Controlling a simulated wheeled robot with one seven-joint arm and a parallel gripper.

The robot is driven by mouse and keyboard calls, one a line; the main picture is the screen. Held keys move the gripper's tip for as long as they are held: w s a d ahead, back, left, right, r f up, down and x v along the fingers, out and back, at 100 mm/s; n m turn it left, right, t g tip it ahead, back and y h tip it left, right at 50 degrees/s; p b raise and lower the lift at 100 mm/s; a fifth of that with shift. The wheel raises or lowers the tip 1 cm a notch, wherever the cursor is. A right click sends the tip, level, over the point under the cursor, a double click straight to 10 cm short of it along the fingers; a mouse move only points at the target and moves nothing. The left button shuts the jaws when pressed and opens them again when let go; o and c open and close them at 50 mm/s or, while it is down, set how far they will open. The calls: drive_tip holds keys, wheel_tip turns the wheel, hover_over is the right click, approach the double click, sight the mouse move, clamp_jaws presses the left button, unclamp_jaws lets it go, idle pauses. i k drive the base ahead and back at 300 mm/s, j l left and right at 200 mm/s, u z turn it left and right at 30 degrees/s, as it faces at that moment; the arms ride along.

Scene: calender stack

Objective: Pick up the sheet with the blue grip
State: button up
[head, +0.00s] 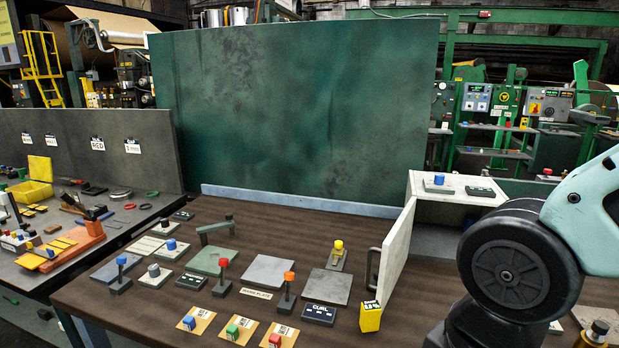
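A tan sheet with a blue block-shaped grip (189,323) lies near the front edge of the brown table (250,215), left of two similar sheets. Those carry a green grip (233,331) and a red grip (275,341). Farther back, a pale plate with a blue knob (171,246) lies among other plates with grey or dark knobs. A blue-topped upright lever (121,262) stands at the left. My arm fills the right side, but my gripper is not in the picture.
A white cabinet (455,188) with its door (396,250) open stands at the right. A yellow block (370,316) is by the door's lower edge. A red lever (223,280) and an orange lever (287,287) stand behind the tan sheets. A green panel (300,110) backs the table.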

sight(197, 320)
drive_tip(key=i+j+z, duration=0.15)
drive_tip(key=j+z, duration=0.2)
drive_tip(key=j, duration=0.35)
drive_tip(key=j+z, duration=0.35)
drive_tip(key=j, duration=0.35)
drive_tip(key=j+z, duration=0.35)
drive_tip(key=j, duration=0.35)
drive_tip(key=k+j, duration=0.15)
drive_tip(key=k, duration=0.3)
drive_tip(key=k+j, duration=0.15)
drive_tip(key=k, duration=0.3)
drive_tip(key=k+j, duration=0.2)
drive_tip(key=k, duration=0.25)
drive_tip(key=k+j, duration=0.15)
drive_tip(key=i+j, duration=0.15)
drive_tip(key=i, duration=0.3)
